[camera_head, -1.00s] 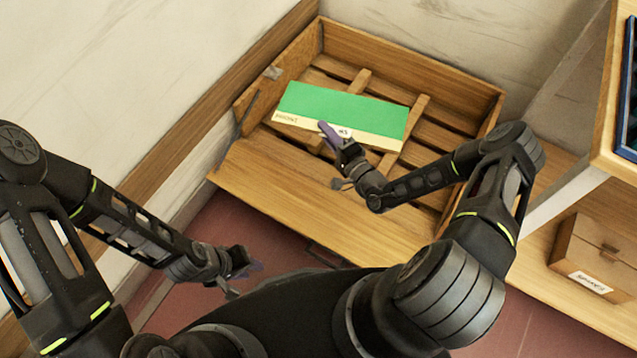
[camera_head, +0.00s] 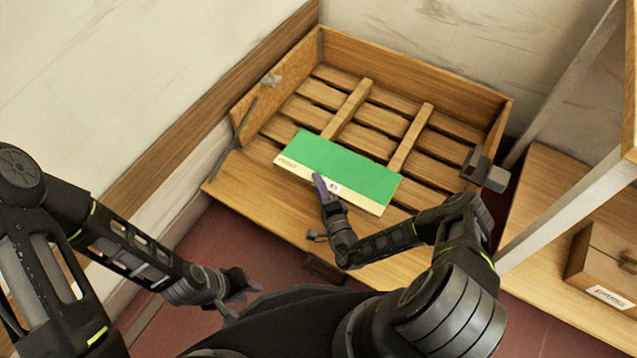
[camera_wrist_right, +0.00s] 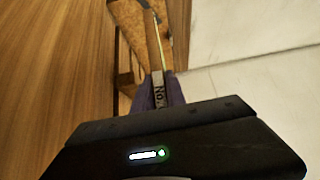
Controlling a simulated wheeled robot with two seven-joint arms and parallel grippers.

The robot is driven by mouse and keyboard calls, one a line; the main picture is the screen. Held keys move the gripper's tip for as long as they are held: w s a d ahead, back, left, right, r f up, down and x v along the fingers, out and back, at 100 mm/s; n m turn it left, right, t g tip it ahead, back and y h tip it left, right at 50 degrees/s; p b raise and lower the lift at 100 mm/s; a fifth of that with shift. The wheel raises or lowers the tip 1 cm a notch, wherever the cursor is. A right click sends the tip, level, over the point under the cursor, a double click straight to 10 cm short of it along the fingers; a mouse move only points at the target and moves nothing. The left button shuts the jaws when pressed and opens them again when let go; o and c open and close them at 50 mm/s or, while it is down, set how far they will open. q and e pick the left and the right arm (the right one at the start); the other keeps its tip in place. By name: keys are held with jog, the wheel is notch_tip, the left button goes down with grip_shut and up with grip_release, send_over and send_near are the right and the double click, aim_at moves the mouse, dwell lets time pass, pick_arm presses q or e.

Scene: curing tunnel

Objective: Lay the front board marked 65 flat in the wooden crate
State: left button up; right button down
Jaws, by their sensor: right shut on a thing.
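The front board (camera_head: 345,168) is a long panel with a green face and a pale strip along its near edge. The strip carries a small white label too small to read surely. My right gripper (camera_head: 323,187) is shut on this near edge and holds the board over the front of the wooden crate (camera_head: 420,72). In the right wrist view the board (camera_wrist_right: 158,88) shows edge-on between purple fingertips (camera_wrist_right: 160,92). Whether it touches the crate is unclear. My left gripper (camera_head: 246,284) hangs left of the crate's front, apart from the board; its jaw opening is unclear.
The crate's slatted floor, with two raised cross battens (camera_head: 410,137), is bare behind the board. Its front panel (camera_head: 245,190) lies folded down. A wooden shelf unit with a labelled box (camera_head: 604,268) stands at right. A wall closes the left side.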

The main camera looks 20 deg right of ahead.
aim_at(341, 148)
jog(key=shift+w+d, duration=0.1)
